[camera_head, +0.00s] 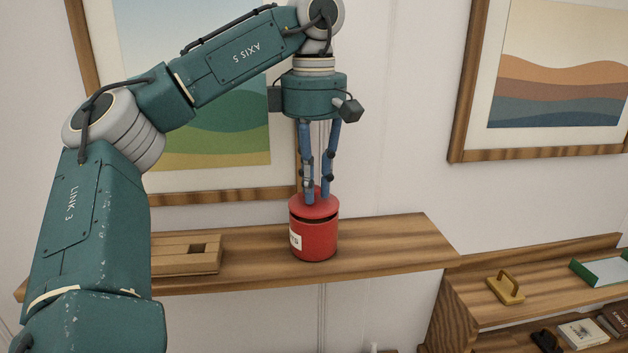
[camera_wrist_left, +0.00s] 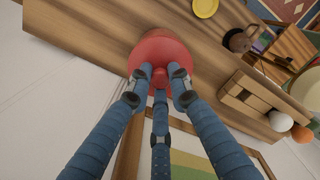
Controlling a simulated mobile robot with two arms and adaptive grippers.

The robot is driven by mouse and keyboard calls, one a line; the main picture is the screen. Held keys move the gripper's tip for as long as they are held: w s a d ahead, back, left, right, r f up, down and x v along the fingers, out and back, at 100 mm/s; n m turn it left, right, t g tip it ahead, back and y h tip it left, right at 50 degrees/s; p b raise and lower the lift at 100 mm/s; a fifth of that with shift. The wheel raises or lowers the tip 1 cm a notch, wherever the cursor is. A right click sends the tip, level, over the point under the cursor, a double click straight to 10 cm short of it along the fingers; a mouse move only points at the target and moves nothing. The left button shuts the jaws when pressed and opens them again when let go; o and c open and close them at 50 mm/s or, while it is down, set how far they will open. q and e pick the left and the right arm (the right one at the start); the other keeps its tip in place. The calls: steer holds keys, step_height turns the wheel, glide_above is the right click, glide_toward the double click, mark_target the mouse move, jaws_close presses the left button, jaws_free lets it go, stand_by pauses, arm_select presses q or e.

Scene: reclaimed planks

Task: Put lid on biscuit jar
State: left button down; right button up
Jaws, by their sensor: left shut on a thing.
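The red biscuit jar (camera_head: 320,242), with a partly visible white label, stands upright on the wooden wall shelf. Its red lid (camera_head: 314,208) is right over the jar's mouth, roughly level, with a thin dark band showing between the two. I cannot tell whether the lid touches the rim. My left gripper (camera_head: 317,193) points straight down, its blue fingers shut on the lid's knob. In the left wrist view the red lid (camera_wrist_left: 153,47) fills the space beyond the fingertips and hides the jar's mouth. My right gripper is not in view.
The wooden shelf (camera_head: 385,245) is bare right of the jar. A slatted wooden box (camera_head: 185,254) lies to the left, partly behind my arm. A lower shelf unit at right holds a yellow handled item (camera_head: 506,290) and a green tray (camera_head: 590,270). Framed pictures hang behind.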

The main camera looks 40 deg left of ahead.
arm_select(q)
steer(key=shift+p, duration=0.3)
stand_by(0.5)
stand_by(0.5)
steer(key=shift+f, duration=0.15)
stand_by(0.9)
steer(key=c, duration=1)
jaws_free()
steer(key=shift+c, duration=0.2)
steer(key=shift+r, duration=3.55)
steer(key=shift+c, duration=0.3)
